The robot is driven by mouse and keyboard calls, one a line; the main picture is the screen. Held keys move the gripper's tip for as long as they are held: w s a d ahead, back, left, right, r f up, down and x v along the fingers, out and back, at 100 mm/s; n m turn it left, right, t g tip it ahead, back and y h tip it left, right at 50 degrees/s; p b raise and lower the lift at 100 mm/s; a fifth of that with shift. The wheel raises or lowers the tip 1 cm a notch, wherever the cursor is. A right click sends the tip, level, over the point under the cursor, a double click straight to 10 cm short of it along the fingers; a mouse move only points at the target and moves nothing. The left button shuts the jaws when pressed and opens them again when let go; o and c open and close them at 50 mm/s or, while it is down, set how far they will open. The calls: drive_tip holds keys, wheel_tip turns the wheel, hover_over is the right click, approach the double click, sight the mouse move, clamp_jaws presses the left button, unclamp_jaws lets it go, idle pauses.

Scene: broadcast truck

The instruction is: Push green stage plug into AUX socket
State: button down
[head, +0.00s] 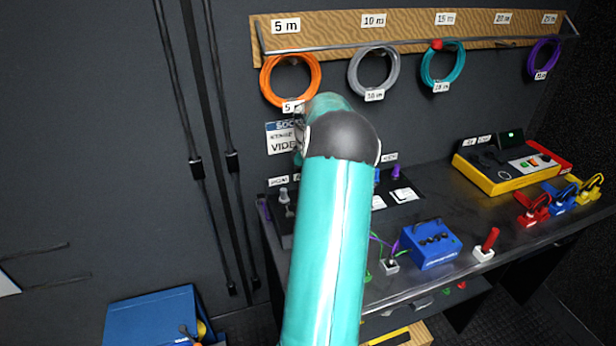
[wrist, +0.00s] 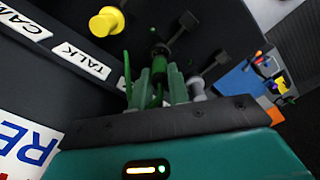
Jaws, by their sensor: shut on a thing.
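In the wrist view my gripper (wrist: 160,84) has its two green fingers shut on the green stage plug (wrist: 158,66), a dark body with green parts between the fingertips. A green cable (wrist: 127,72) shows just left of the fingers. The plug's far end is close to the dark panel (wrist: 60,30); I cannot tell whether it is in a socket. No AUX label is readable, and I cannot pick out the AUX socket. In the head view my teal arm hides the gripper, the plug and part of the socket panel (head: 408,205).
The wrist view shows a yellow plug (wrist: 105,21) and a TALK label (wrist: 81,58) at left, and a grey lever (wrist: 207,72) right of the fingers. In the head view a blue box (head: 432,246) and a yellow-red console (head: 505,165) stand on the bench. Coiled cables (head: 374,73) hang above.

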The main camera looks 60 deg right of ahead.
drive_tip(key=shift+f, duration=1.1)
drive_tip(key=c, duration=1.3)
unclamp_jaws()
drive_tip(key=shift+o, duration=0.2)
wheel_tip(320, 180, up, 12)
drive_tip(key=shift+a, duration=0.1)
